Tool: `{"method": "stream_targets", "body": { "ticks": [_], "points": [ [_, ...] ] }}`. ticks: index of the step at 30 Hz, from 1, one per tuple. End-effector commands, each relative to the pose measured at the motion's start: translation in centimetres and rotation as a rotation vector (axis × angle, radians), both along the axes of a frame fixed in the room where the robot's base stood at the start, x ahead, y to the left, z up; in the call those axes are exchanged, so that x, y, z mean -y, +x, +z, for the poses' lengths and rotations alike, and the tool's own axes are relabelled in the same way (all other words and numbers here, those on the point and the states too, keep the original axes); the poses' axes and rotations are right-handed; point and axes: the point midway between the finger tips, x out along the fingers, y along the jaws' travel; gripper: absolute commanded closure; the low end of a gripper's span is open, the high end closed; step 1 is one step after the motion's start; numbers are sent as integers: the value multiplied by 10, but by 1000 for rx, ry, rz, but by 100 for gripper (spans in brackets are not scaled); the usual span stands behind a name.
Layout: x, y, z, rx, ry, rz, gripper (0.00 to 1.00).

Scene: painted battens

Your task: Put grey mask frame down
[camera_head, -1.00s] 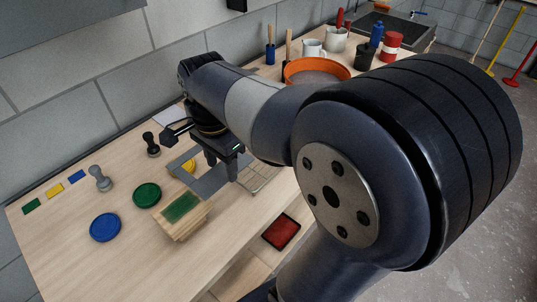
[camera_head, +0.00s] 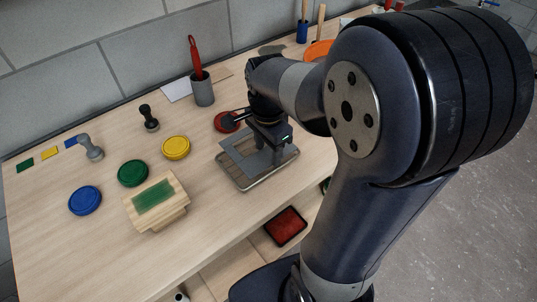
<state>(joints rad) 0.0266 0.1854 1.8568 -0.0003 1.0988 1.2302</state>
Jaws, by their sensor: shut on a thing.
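The grey mask frame (camera_head: 240,143) is a flat, thin plate with a rectangular opening. My gripper (camera_head: 276,152) is shut on its right side. The frame is over a shallow tray (camera_head: 243,188) with a pale rim on the bench, and the tray's floor shows through the opening. I cannot tell whether the frame touches the tray or hangs just above it. My gripper and wrist hide part of the frame's right end.
A wooden block (camera_head: 172,214) with a green patch (camera_head: 153,195) stands to the left. A red pad (camera_head: 227,121) and grey cup (camera_head: 202,91) are behind. A red tray (camera_head: 285,226) sits below the bench top.

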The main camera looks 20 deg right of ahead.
Motion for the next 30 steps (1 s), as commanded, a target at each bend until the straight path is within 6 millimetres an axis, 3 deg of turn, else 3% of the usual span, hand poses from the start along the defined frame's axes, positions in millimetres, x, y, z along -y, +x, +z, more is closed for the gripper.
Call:
{"method": "stream_targets", "body": {
  "ticks": [6,18,19,27,30],
  "points": [
    [0,-1,-30,-3,0,0,73],
    [0,0,-36,-1,0,0,73],
    [0,0,-36,-1,0,0,50],
    [0,0,-35,-1,0,0,29],
    [0,0,-35,-1,0,0,29]
  ]
}}
